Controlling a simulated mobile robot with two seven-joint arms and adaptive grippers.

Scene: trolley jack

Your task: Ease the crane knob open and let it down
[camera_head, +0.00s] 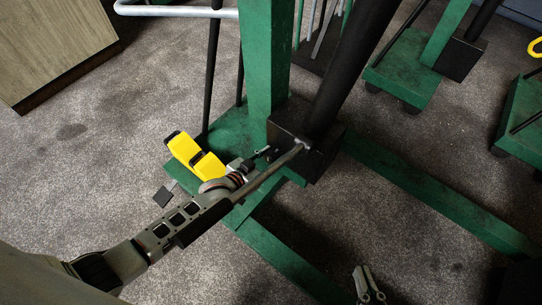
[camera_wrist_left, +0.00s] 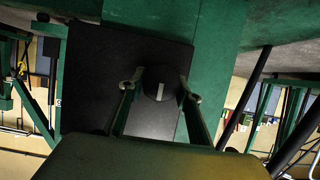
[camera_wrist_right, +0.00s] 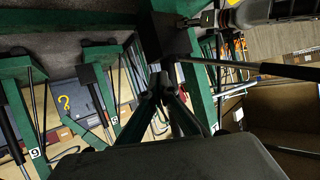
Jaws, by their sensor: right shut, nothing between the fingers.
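The crane has a green post (camera_head: 266,60) and a black pump block (camera_head: 292,125) at its foot. The dark round knob (camera_wrist_left: 160,82) with a pale pointer mark sits on the face of the black block (camera_wrist_left: 95,70). My left gripper (camera_head: 267,154) is at the block's left face. In the left wrist view its fingers (camera_wrist_left: 160,88) are open on either side of the knob, with a gap on each side. In the head view the gripper largely hides the knob. My right gripper (camera_head: 367,285) is shut and empty at the bottom, away from the block; its closed fingertips show in its wrist view (camera_wrist_right: 162,84).
A long grey handle bar (camera_head: 270,172) slants from the block past my left arm. A yellow part (camera_head: 195,156) is beside that arm. Green crane legs (camera_head: 430,195) run along the floor. Other green cranes (camera_head: 410,72) stand at upper right. A wooden cabinet (camera_head: 55,45) stands at upper left.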

